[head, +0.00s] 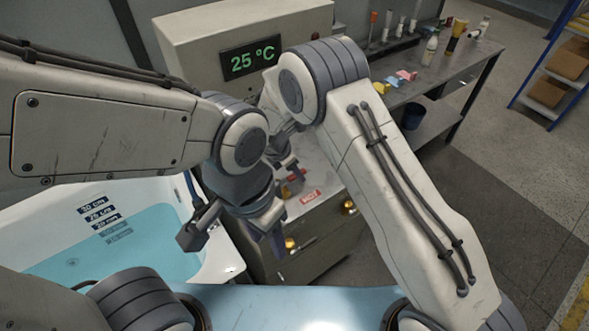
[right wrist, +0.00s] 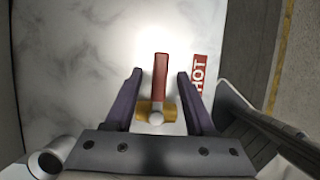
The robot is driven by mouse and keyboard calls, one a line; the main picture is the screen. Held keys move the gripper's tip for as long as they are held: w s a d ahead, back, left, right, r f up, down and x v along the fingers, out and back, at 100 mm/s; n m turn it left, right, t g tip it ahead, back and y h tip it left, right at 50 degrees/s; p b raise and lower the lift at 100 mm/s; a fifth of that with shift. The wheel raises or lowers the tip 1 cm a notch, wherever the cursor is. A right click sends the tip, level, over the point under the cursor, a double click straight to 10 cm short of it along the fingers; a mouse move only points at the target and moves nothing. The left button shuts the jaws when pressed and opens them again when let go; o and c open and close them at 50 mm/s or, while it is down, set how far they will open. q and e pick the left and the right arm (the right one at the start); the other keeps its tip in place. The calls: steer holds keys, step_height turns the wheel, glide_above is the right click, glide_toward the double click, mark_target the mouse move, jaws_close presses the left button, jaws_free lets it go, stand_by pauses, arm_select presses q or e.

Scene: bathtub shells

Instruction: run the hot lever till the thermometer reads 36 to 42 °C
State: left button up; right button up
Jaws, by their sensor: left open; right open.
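The thermometer display (head: 252,60) reads 25 °C in green digits in the head view. The red hot lever (right wrist: 160,80) on its brass base (right wrist: 148,110) shows in the right wrist view, beside a red HOT label (right wrist: 199,74). My right gripper (right wrist: 160,73) is open, with one finger on each side of the lever and a gap on both sides. In the head view the right gripper is mostly hidden behind my arms. My left gripper (head: 231,236) is open and empty, near the tub's right end.
The white tub (head: 216,262) at left holds blue water (head: 150,245), with depth marks on its wall. A pale marble counter (right wrist: 70,60) carries the lever. Behind, a workbench (head: 440,85) holds bottles and coloured pieces. A shelf with boxes (head: 568,62) stands far right.

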jaws_close()
stand_by(1.3)
